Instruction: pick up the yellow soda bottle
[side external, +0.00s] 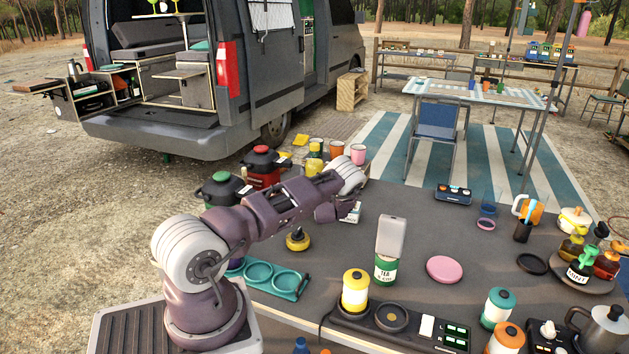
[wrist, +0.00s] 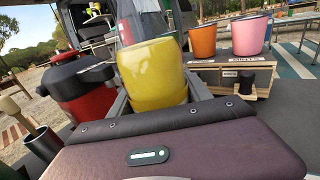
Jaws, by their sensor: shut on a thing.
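A yellow, cup-shaped thing (wrist: 152,75), wider at its top, sits between the two grey fingers of my gripper (wrist: 155,98) in the wrist view. The fingers are shut on it. It looks like a cup; I cannot make out a bottle shape. A yellow cup (side external: 315,167), likely the same one, shows beyond my arm in the side view. There my fingers are hidden behind my own arm, and I cannot tell whether the cup is lifted. No clearly recognisable yellow soda bottle shows in either view.
An orange cup (wrist: 202,41) and a pink cup (wrist: 250,36) stand on a wooden rack (wrist: 225,80) at right. A red jug (wrist: 85,90) stands close at left. A yellow canister (side external: 355,290) and a tea tin (side external: 387,268) stand nearer on the table.

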